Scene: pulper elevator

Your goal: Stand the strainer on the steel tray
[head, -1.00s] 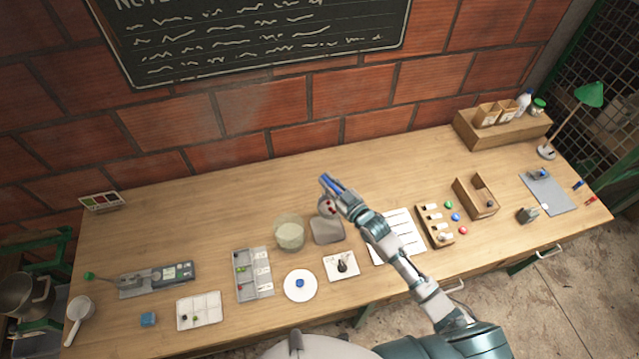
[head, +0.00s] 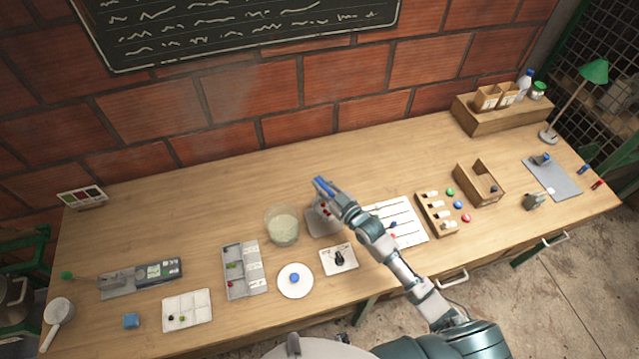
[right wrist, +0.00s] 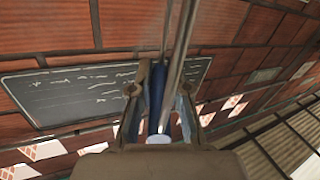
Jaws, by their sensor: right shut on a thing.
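My right gripper (head: 325,187), with blue fingers, is shut on the strainer (head: 325,209), a small round basket with red items in it. Most of the strainer is hidden behind my gripper in the head view. The strainer overlaps the grey steel tray (head: 314,228) in the picture. I cannot tell whether it touches the tray or hangs just above it. In the right wrist view, a thin metal rod (right wrist: 179,70) runs up between the fingers. My left gripper is not in view.
A glass beaker (head: 283,226) with pale contents stands just left of the tray. A white card (head: 339,260) with a dark object and a white plate (head: 295,281) lie in front. A lined sheet (head: 408,222) lies right, under my forearm. The table's back is clear.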

